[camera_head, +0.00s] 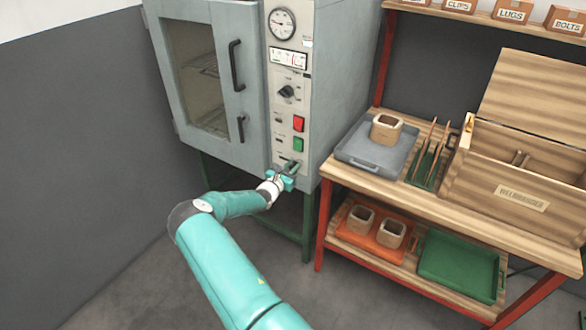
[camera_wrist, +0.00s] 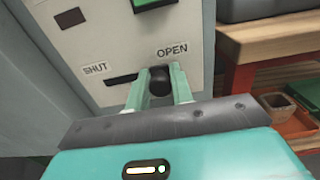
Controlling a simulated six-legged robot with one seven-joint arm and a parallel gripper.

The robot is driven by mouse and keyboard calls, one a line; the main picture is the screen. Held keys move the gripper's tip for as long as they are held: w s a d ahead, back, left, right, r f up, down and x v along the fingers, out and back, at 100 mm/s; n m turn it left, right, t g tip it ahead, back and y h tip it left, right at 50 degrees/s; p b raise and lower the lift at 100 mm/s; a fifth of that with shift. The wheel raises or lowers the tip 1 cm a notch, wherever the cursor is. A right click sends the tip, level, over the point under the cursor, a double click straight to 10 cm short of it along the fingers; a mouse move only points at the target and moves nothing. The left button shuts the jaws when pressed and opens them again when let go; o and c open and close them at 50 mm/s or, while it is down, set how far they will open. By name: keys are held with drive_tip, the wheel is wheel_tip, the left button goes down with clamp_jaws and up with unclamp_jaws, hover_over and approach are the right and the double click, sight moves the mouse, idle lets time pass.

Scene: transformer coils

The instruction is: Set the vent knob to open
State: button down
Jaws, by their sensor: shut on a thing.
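The vent knob (camera_wrist: 160,79) is a dark knob low on the oven's control panel. In the wrist view it sits at the right end of a dark slot (camera_wrist: 121,80), just below the OPEN label (camera_wrist: 172,51). The SHUT label (camera_wrist: 96,68) is at the slot's left end. My gripper (camera_wrist: 161,82) has its two green fingers on either side of the knob and is shut on it. In the head view my gripper (camera_head: 288,170) is at the bottom of the panel and mostly hides the knob.
The grey oven (camera_head: 215,75) has a closed glass door with handles. Above the knob are a green button (camera_head: 298,145), a red button (camera_head: 298,123), a dial knob (camera_head: 286,91) and a gauge (camera_head: 282,24). A wooden bench (camera_head: 400,196) with a grey tray (camera_head: 370,158) stands to the right.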

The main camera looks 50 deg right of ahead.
drive_tip(key=shift+s+f, duration=0.15)
drive_tip(key=shift+s, duration=0.1)
drive_tip(key=c, duration=1.3)
unclamp_jaws()
drive_tip(key=shift+w, duration=0.1)
drive_tip(key=a, duration=0.4)
drive_tip(key=s+a, duration=0.1)
drive_tip(key=a, duration=0.8)
drive_tip(key=shift+s+a, duration=0.15)
drive_tip(key=shift+a, duration=0.25)
